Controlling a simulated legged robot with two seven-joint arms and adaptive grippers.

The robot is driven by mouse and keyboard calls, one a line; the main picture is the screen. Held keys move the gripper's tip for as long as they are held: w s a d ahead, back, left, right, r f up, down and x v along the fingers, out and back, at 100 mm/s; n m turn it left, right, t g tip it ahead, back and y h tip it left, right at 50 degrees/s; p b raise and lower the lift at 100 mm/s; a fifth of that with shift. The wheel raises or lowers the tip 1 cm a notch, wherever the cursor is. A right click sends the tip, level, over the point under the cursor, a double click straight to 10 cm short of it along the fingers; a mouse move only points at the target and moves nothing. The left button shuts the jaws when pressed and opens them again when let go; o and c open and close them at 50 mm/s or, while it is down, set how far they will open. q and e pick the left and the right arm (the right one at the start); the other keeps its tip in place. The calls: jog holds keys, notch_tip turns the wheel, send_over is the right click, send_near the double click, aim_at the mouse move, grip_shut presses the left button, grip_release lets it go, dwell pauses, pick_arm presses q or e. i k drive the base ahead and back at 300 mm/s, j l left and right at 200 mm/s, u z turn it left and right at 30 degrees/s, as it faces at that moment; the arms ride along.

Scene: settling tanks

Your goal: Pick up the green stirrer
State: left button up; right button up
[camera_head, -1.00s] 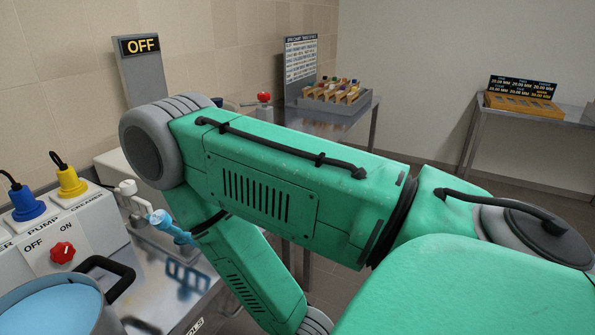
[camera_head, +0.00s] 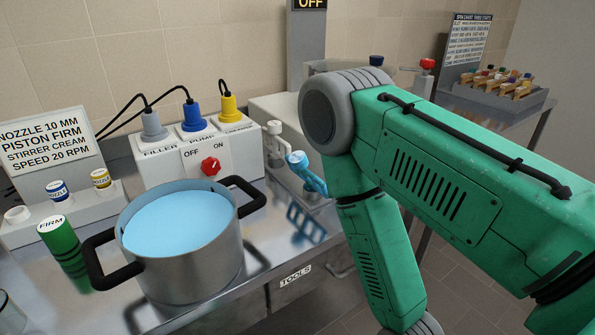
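I cannot make out a green stirrer in this view. A green cylinder (camera_head: 63,245) with a white top marked FIRM stands left of the pot on the metal bench; I cannot tell that it is a stirrer. A light blue tool (camera_head: 308,172) is at the white fixture at the back of the bench, and part of that area is hidden behind my green arm. My arm crosses the right half of the picture, but its gripper does not show. Neither gripper is in view.
A steel pot (camera_head: 190,270) of blue liquid stands on the bench (camera_head: 265,285). Behind it is a control box (camera_head: 190,160) with a red knob and plugs. A sign (camera_head: 45,145) and small nozzles stand left. A rack (camera_head: 495,90) of coloured items stands back right.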

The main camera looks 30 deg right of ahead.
aim_at(298, 161)
jog(key=l+z, duration=0.1)
jog(key=z, duration=0.25)
jog(key=k+l+z, duration=0.1)
jog(key=z, duration=0.2)
jog(key=l+z, duration=0.2)
jog(key=z, duration=0.15)
